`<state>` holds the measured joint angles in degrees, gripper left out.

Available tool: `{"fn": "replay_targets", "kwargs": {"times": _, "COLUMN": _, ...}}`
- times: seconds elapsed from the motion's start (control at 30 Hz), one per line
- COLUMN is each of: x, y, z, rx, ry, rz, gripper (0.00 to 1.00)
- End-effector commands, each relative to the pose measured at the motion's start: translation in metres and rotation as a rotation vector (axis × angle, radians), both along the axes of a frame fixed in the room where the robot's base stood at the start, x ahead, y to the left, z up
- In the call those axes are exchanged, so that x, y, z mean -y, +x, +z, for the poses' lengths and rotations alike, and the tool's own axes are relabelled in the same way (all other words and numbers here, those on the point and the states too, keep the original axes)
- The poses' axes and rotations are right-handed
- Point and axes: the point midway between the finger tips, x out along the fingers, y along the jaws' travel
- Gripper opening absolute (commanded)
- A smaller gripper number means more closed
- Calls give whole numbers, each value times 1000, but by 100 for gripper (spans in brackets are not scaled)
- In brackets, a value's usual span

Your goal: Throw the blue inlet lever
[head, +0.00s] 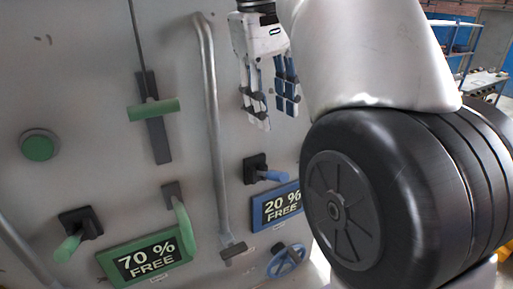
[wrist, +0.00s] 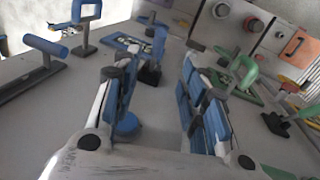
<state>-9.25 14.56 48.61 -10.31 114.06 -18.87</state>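In the head view a short blue lever (head: 272,176) sticks out to the right from a black mount on the grey panel, above a blue "20 % FREE" sign. A blue lever on a black base (wrist: 158,44) shows in the wrist view, beyond and between the fingertips; it appears to be the same one. No label reading "inlet" is legible. My gripper (head: 272,118) is open and empty, its fingers pointing down, above the lever in the head view and apart from it. In the wrist view the fingers (wrist: 150,68) are spread wide.
A grey vertical pipe (head: 212,110) runs left of my gripper. A blue wheel (head: 287,261) is below the sign. Green controls, including a sliding T-handle (head: 153,109) and a lever (head: 185,228), are at left. The wrist view shows a blue T-handle (wrist: 45,46) and blue button (wrist: 128,124).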

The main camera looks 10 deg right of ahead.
Motion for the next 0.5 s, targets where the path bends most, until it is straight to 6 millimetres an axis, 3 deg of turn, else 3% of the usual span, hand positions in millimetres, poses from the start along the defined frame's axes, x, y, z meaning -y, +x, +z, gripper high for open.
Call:
{"fn": "replay_targets", "kwargs": {"times": 0.17, "x": 2, "y": 1, "z": -17, "rx": -3, "ry": -1, "rz": 0, "gripper": 40}}
{"fn": "replay_targets", "kwargs": {"times": 0.5, "x": 14, "y": 5, "z": -88, "rx": -4, "ry": -1, "rz": -1, "gripper": 40}}
